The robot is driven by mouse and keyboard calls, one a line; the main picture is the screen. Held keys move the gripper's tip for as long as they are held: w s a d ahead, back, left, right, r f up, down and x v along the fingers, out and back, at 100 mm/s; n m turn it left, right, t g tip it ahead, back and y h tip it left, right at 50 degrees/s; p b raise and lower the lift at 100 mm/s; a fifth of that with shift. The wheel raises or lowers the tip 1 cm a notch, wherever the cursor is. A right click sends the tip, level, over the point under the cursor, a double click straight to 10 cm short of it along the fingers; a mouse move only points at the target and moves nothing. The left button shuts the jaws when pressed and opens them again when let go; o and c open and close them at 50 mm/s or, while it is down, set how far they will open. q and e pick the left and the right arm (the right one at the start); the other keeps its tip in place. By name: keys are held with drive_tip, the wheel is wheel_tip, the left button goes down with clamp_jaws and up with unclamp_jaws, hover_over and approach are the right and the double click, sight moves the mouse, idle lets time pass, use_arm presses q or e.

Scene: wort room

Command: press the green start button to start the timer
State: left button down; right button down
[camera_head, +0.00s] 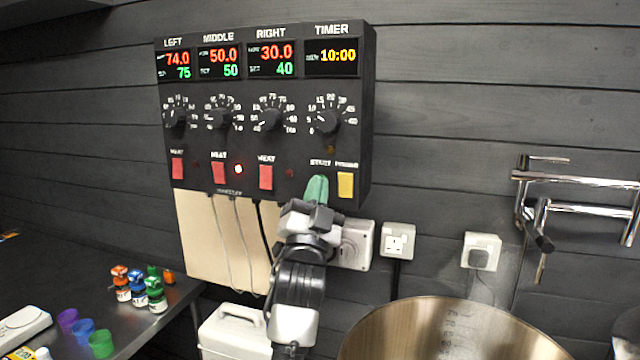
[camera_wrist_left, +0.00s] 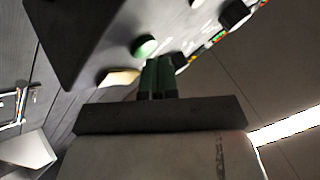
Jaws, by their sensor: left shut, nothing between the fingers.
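The dark control panel (camera_head: 268,110) hangs on the wall in the head view. Its timer display (camera_head: 332,57) reads 10:00. My left gripper (camera_head: 318,184) is shut and empty, its green fingertips in front of the START spot at the panel's lower right, hiding the button there. In the left wrist view, the round green start button (camera_wrist_left: 145,46) shows just beyond the tips of my left gripper (camera_wrist_left: 160,62). The tips look very close to it; I cannot tell whether they touch. My right gripper is not in view.
A yellow button (camera_head: 345,185) sits just right of my fingertips. Red switches (camera_head: 265,177) lie to the left, one with a lit red lamp (camera_head: 238,169). A large metal kettle (camera_head: 450,330) stands below right. Small bottles (camera_head: 138,285) stand on the left counter.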

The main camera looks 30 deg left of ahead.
use_arm(q)
drive_tip(key=shift+w+a, duration=0.1)
drive_tip(key=shift+w, duration=0.2)
idle(0.7)
drive_tip(key=shift+s+d, duration=0.2)
drive_tip(key=shift+s, duration=0.55)
drive_tip(key=s, duration=0.2)
drive_tip(key=s+d+p, duration=0.1)
drive_tip(key=s, duration=0.1)
drive_tip(key=shift+s, duration=0.4)
drive_tip(key=shift+f, duration=0.1)
idle(0.7)
